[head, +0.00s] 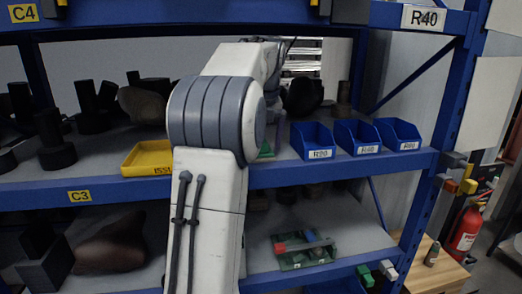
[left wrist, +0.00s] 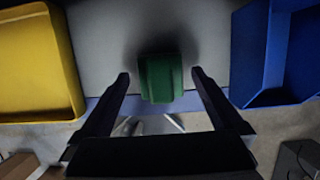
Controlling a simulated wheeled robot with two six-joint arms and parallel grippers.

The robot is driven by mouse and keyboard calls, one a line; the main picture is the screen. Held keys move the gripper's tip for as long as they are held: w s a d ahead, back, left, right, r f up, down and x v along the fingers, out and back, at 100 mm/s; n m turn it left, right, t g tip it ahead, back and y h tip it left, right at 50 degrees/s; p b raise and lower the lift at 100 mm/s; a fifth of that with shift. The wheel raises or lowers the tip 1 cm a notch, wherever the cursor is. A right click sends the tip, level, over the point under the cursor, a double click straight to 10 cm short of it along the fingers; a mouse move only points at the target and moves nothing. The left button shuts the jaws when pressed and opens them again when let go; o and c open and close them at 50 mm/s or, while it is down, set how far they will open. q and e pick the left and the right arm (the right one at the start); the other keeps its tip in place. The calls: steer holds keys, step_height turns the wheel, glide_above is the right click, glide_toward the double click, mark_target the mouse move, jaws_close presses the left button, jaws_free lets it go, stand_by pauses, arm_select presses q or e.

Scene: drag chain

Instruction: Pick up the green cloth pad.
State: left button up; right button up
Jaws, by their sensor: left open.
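The green cloth pad (left wrist: 160,78) lies on the grey shelf near its front edge in the left wrist view. In the head view only a small green patch of the pad (head: 265,150) shows beside my white arm, which hides the rest. My left gripper (left wrist: 160,75) is open, with one finger on each side of the pad and a gap visible on both sides. I cannot tell how high the fingertips are above the shelf. My left gripper is hidden behind the arm in the head view. My right gripper is not in view.
A yellow bin (head: 149,158) stands left of the pad. Several blue bins, the nearest one (head: 312,140) labelled, stand to its right. Dark cylindrical parts (head: 50,140) fill the shelf's left. A blue rack post (head: 440,140) rises at the right, near a red extinguisher (head: 464,230).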

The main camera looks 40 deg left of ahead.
arm_select(q)
steer(key=shift+w+a+f, duration=0.1)
steer(key=shift+f, duration=0.4)
steer(key=c, duration=1.3)
steer(key=shift+r, duration=0.1)
steer(key=shift+r, duration=0.25)
steer(key=s+d+b, duration=0.3)
steer(key=s+d, duration=0.8)
steer(key=d, duration=0.2)
steer(key=shift+s+d+r+b, duration=0.35)
steer(key=shift+d+r, duration=0.05)
steer(key=shift+r, duration=0.05)
